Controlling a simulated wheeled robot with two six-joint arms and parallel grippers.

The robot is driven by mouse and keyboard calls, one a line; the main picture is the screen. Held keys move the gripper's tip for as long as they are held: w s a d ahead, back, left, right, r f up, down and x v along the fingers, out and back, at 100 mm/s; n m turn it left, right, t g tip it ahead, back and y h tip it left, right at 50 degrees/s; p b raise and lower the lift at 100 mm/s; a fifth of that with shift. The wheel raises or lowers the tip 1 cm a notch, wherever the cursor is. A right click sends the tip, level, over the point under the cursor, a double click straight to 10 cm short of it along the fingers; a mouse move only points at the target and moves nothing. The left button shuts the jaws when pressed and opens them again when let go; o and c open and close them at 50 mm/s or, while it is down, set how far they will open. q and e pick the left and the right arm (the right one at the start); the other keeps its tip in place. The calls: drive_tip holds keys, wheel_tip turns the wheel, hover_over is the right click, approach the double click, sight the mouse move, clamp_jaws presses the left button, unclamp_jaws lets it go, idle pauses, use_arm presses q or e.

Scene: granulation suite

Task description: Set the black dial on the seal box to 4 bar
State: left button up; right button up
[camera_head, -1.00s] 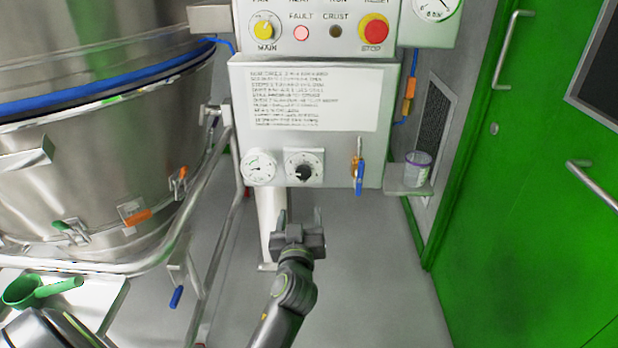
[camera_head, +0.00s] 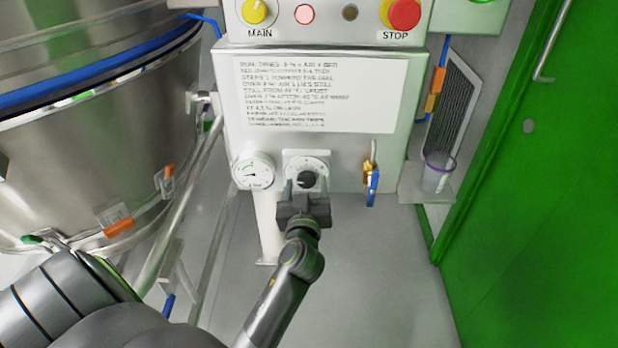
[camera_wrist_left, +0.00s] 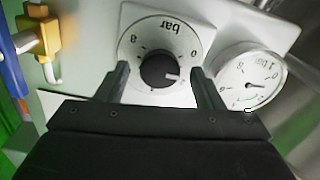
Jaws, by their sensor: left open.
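The black dial (camera_head: 307,180) sits on a white scale plate low on the front of the seal box (camera_head: 215,130). In the left wrist view the dial (camera_wrist_left: 160,71) shows a pale pointer mark and a scale marked in bar, with 0 and 8 readable. My left gripper (camera_head: 305,190) is open just in front of the dial. In the wrist view its fingers (camera_wrist_left: 163,85) stand on either side of the dial, apart from it as far as I can tell. My right gripper is not in view.
A round gauge (camera_head: 252,173) is left of the dial. A blue-handled brass valve (camera_head: 371,178) is to its right. A small tub (camera_head: 437,172) stands on a shelf. A steel vessel (camera_head: 90,150) fills the left; a green door (camera_head: 530,200) is at right.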

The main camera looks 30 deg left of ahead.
use_arm(q)
drive_tip(key=c, duration=1)
drive_tip(key=shift+o, duration=0.2)
